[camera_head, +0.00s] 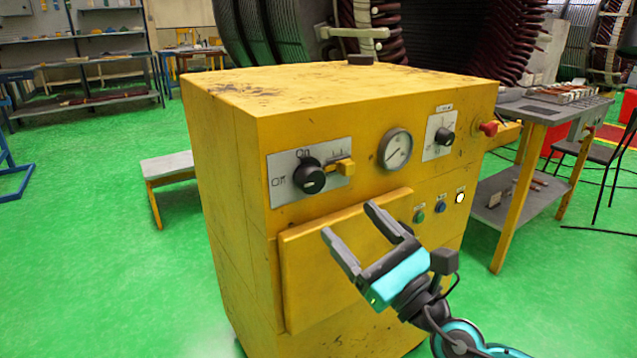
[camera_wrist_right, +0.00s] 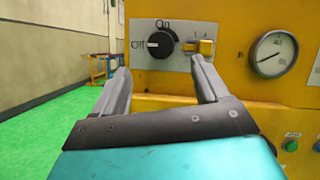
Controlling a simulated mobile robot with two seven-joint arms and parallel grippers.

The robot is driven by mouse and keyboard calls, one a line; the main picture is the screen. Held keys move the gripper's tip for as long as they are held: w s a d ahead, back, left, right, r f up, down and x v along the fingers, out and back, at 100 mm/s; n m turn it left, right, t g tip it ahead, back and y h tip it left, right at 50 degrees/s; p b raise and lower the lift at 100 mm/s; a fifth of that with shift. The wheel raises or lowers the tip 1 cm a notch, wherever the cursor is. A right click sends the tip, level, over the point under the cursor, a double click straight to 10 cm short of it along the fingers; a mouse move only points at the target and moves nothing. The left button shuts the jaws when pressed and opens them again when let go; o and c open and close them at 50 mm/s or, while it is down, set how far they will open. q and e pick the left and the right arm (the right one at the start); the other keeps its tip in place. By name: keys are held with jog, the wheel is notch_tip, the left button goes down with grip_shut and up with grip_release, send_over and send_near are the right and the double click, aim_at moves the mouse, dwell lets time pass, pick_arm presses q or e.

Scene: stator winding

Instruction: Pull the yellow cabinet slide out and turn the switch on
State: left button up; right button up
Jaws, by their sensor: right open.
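The yellow cabinet (camera_head: 350,110) stands in the middle of the head view. On its front, a plate marked Off and On carries a black rotary switch (camera_head: 311,178), and beside the switch is a small yellow slide (camera_head: 343,167). In the right wrist view the switch (camera_wrist_right: 161,43) and the slide (camera_wrist_right: 200,47) show beyond the fingers. My right gripper (camera_head: 352,228) is open and empty, in front of the cabinet's raised front panel, below and to the right of the switch. It also shows in the wrist view (camera_wrist_right: 160,82). My left gripper is not in view.
A round gauge (camera_head: 395,149), a smaller knob (camera_head: 444,136), a red knob (camera_head: 488,128) and small buttons are on the cabinet front. A grey table (camera_head: 556,108) stands to the right, and a low bench (camera_head: 168,166) to the left. Green floor is open at left.

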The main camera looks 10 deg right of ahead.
aim_at(315, 182)
jog(key=p+x, duration=0.2)
jog(key=x, duration=0.7)
jog(key=shift+w+a+r, duration=0.1)
jog(key=shift+w+a, duration=0.1)
jog(key=shift+w, duration=0.1)
jog(key=c, duration=1.1)
